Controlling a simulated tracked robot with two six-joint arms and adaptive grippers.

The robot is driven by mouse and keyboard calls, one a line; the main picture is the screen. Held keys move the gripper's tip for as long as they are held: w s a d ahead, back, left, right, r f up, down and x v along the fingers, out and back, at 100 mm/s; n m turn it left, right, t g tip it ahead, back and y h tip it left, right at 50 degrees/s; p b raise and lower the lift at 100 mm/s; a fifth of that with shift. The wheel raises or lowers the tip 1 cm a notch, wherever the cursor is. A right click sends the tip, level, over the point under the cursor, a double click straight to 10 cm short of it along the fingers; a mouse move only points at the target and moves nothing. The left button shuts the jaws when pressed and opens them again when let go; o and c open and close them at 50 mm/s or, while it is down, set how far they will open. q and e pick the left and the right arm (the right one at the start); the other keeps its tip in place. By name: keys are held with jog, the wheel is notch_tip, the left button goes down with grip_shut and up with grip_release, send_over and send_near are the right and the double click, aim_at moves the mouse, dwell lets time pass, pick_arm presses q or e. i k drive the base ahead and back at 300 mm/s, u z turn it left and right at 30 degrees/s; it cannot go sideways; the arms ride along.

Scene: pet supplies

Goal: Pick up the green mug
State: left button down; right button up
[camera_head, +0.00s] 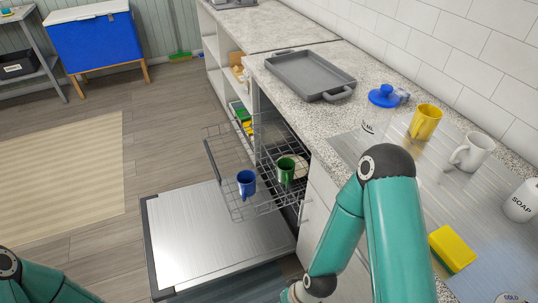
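The green mug (286,170) stands in the wire rack (262,208) of the pulled-out dishwasher, on the rack's right side. Its upper part shows through and above the wires. A blue mug (246,183) stands to its left in the same rack. My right arm comes in from the lower right, bends at the elbow and runs down to the bottom edge, to the right of and nearer than the rack. Its gripper is out of the frame. My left arm shows only at the lower left corner, and its gripper is out of the frame.
The open dishwasher door (215,238) lies flat below the rack.

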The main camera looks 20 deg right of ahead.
aim_at(285, 166)
jog(key=u, duration=0.05)
jog(key=i, duration=0.85)
jog(key=z, duration=0.05)
